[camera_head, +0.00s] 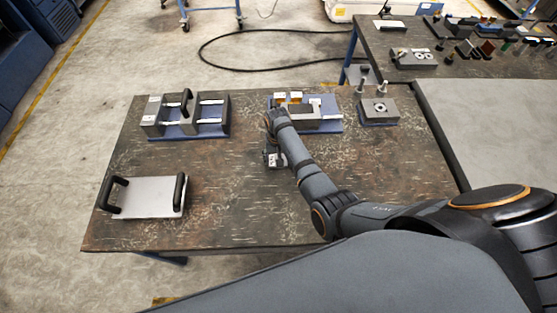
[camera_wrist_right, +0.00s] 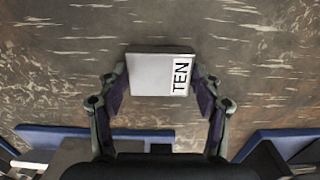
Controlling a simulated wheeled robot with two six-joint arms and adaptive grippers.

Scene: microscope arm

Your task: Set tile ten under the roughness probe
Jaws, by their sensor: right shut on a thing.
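Tile ten (camera_wrist_right: 150,75) is a pale square block with a white label reading TEN. In the right wrist view it sits between the two fingers of my right gripper (camera_wrist_right: 160,88), which is shut on it. In the head view my right gripper (camera_head: 273,160) is over the table just in front of the middle blue-based fixture (camera_head: 330,124); the tile is hard to make out there. I cannot tell for sure which fixture carries the roughness probe. My left gripper is not in view.
A fixture with grey blocks and a black handle (camera_head: 187,103) stands at the back left. A grey block on a blue base (camera_head: 379,110) stands at the back right. A plate with two black handles (camera_head: 146,197) lies front left. The dark table (camera_head: 225,200) is bare between.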

